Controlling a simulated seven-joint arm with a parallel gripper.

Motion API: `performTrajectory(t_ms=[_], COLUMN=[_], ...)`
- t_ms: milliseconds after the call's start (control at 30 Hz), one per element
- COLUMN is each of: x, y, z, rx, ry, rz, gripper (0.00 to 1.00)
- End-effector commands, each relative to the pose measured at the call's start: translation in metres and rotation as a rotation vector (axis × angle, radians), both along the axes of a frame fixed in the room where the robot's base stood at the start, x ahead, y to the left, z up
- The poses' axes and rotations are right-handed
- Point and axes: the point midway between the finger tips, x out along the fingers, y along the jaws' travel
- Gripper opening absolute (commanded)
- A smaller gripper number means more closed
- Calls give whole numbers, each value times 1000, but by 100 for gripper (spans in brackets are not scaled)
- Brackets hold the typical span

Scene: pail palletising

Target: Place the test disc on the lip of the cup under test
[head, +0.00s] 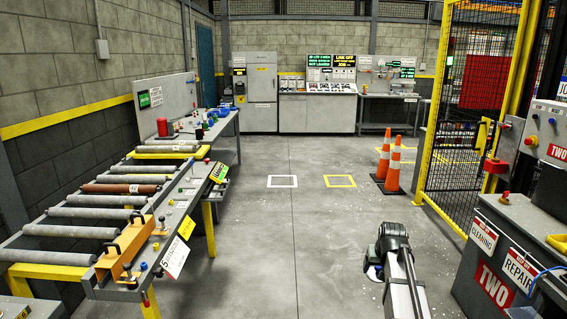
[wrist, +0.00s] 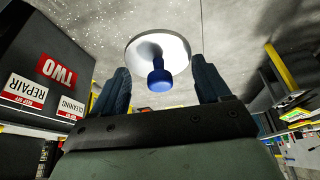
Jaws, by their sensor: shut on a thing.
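My gripper (wrist: 162,66) has its two dark fingers on either side of a white round disc with a blue knob, which I take for the test disc (wrist: 176,45). The gripper is shut on it; the exact contact is hard to make out. In the head view my gripper (head: 375,262) is low at the right of centre, over open floor, with a white and blue edge of the disc (head: 374,273) beside it. Small red, blue and green items, some cup-like, stand on the far end of the left bench (head: 222,128); I cannot tell which is the cup under test.
A roller conveyor (head: 75,213) runs along the left, with an orange fixture (head: 125,248) at its near end. Orange cones (head: 393,170) and a yellow mesh fence (head: 460,110) stand right. A grey repair counter (head: 480,265) is at the lower right. The middle floor is clear.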

Motion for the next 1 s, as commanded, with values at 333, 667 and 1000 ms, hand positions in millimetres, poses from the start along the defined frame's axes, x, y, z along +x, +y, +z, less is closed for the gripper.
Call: performTrajectory(t_ms=[333, 667, 1000], x=[-23, -36, -93], y=[107, 145, 147], z=[-19, -24, 3], rx=[1, 0, 0], ry=[0, 0, -1], rz=[103, 141, 142], gripper=[39, 39, 39])
